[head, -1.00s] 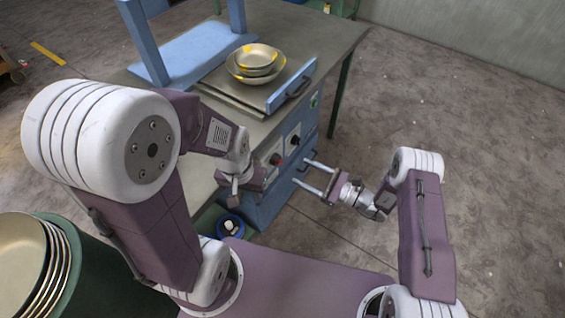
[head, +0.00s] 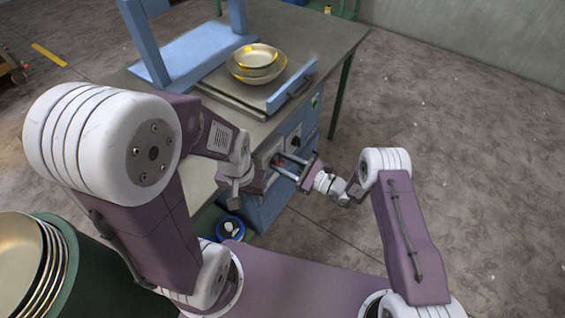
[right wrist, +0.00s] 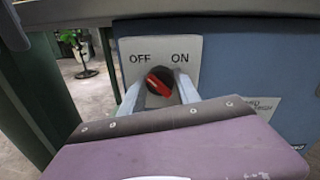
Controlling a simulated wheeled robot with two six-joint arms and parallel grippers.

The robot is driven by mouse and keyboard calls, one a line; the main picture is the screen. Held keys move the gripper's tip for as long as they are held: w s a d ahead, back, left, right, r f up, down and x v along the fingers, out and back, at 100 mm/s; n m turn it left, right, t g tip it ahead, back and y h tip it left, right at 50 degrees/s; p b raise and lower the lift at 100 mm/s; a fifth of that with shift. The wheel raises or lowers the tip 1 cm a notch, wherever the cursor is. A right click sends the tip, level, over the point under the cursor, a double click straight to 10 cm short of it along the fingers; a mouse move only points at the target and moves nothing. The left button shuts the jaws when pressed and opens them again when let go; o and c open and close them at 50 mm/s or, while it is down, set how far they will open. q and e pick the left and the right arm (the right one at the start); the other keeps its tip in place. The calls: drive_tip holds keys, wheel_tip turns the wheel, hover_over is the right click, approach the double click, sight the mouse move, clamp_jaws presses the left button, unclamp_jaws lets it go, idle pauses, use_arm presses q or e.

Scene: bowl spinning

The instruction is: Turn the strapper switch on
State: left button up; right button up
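The switch is a red knob (right wrist: 159,82) on a black round base, on a light plate (right wrist: 187,64) marked OFF at left and ON at right. The red bar slants from upper left, on the OFF side, to lower right. In the right wrist view my right gripper (right wrist: 159,94) is open, with one finger on each side of the knob; whether they touch it I cannot tell. In the head view my right gripper (head: 284,166) reaches the blue machine front (head: 262,212). My left gripper (head: 235,188) hangs left of the machine front; its finger opening is unclear.
A second control plate (head: 294,138) is farther along the machine front. A green bin (head: 72,280) with stacked bowls stands at lower left. The floor at right is clear.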

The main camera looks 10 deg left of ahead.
clamp_jaws()
drive_tip(key=shift+m, duration=0.4)
drive_tip(key=m, duration=0.3)
drive_tip(key=shift+f+b, duration=0.1)
drive_tip(key=shift+b, duration=0.3)
drive_tip(key=m, duration=0.4)
drive_tip(key=shift+m, duration=0.3)
drive_tip(key=m, duration=0.5)
drive_tip(key=shift+w+t+b, duration=0.1)
drive_tip(key=shift+t+b, duration=0.25)
drive_tip(key=shift+t, duration=0.05)
drive_tip(key=m, duration=0.5)
drive_tip(key=shift+f+t, duration=0.15)
drive_tip(key=shift+t, duration=0.15)
drive_tip(key=shift+m, duration=0.3)
